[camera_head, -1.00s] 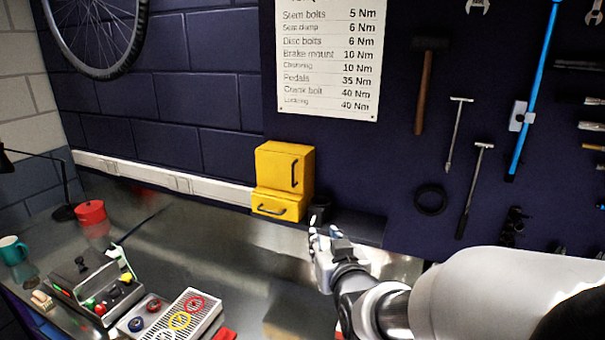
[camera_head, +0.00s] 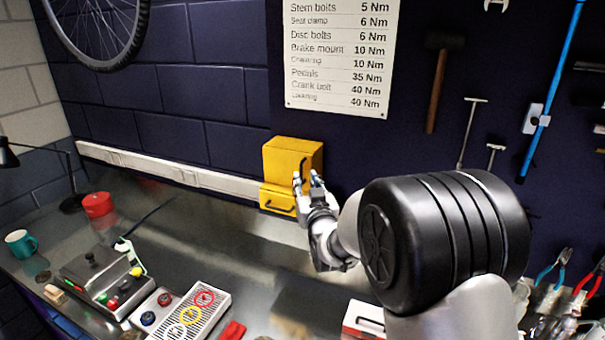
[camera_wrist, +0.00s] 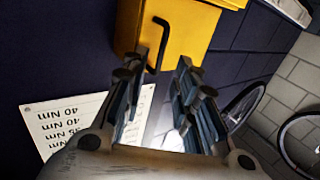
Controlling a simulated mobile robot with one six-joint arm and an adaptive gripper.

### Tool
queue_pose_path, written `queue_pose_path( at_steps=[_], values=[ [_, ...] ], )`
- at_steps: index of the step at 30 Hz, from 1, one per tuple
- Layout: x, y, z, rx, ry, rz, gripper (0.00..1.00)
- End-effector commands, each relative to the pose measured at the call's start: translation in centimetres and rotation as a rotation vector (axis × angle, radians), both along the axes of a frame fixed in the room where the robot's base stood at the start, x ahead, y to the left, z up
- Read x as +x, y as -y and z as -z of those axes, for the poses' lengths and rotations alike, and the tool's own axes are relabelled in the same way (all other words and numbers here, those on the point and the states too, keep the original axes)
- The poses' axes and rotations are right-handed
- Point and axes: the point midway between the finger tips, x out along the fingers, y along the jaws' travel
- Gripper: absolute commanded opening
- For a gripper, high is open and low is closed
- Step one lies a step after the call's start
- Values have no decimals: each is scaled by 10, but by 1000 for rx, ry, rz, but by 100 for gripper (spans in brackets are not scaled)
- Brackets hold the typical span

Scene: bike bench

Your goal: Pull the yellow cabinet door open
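The yellow cabinet (camera_head: 286,155) stands on the bench against the dark wall, its door shut. Its black door handle (camera_wrist: 162,45) shows in the wrist view, and partly behind my gripper in the head view. My gripper (camera_head: 307,180) is in front of the door in the head view. In the wrist view my gripper (camera_wrist: 159,66) is open, its two fingers apart. The handle's near end appears in the gap between the fingertips, closer to the left finger. I cannot tell whether they touch. A lower drawer (camera_head: 276,199) is partly hidden by my gripper.
A torque chart (camera_head: 342,50) hangs above the cabinet. A white-and-red box (camera_head: 362,318) stands below my arm, and pliers (camera_head: 553,270) are at the right. A control box (camera_head: 100,278), button panel (camera_head: 190,315), red tin (camera_head: 98,204) and teal mug (camera_head: 20,243) are left. The bench before the cabinet is mostly clear.

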Motion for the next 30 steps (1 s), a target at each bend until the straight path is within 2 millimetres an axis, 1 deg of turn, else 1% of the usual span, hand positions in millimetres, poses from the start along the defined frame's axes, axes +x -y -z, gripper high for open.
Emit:
queue_pose_path(
  at_steps=[1,3,6,10,14,21,30],
  values=[
    [11,-2,0,0,1,0,27],
    [23,-5,0,0,0,0,27],
    [37,-7,0,0,0,0,27],
    [47,-10,0,0,0,0,27],
    [52,-10,0,0,-1,0,27],
    [52,-10,0,0,-1,0,27],
    [52,-10,0,0,-1,0,7]
  ],
)
